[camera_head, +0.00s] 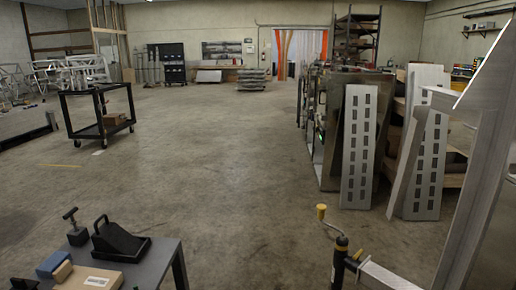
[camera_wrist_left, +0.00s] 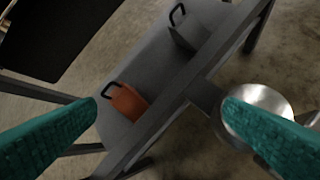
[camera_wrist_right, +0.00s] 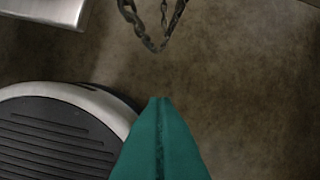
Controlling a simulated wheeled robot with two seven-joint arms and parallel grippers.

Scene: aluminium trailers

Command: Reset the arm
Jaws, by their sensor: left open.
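My left gripper (camera_wrist_left: 168,108) shows in the left wrist view with its two teal fingers wide apart and nothing between the tips. Behind the fingers, farther from the camera, is a grey table (camera_wrist_left: 150,65). My right gripper (camera_wrist_right: 160,100) shows in the right wrist view with its teal fingers pressed together and nothing visible between them. Bare floor lies beyond its tips. Neither gripper nor arm can be made out in the head view.
An orange handled block (camera_wrist_left: 128,101) lies on the table. A chain (camera_wrist_right: 155,25) hangs ahead of the right fingers. In the head view, a metal trailer frame (camera_head: 475,170) stands at right, a dark cart (camera_head: 102,130) at left. The middle floor is clear.

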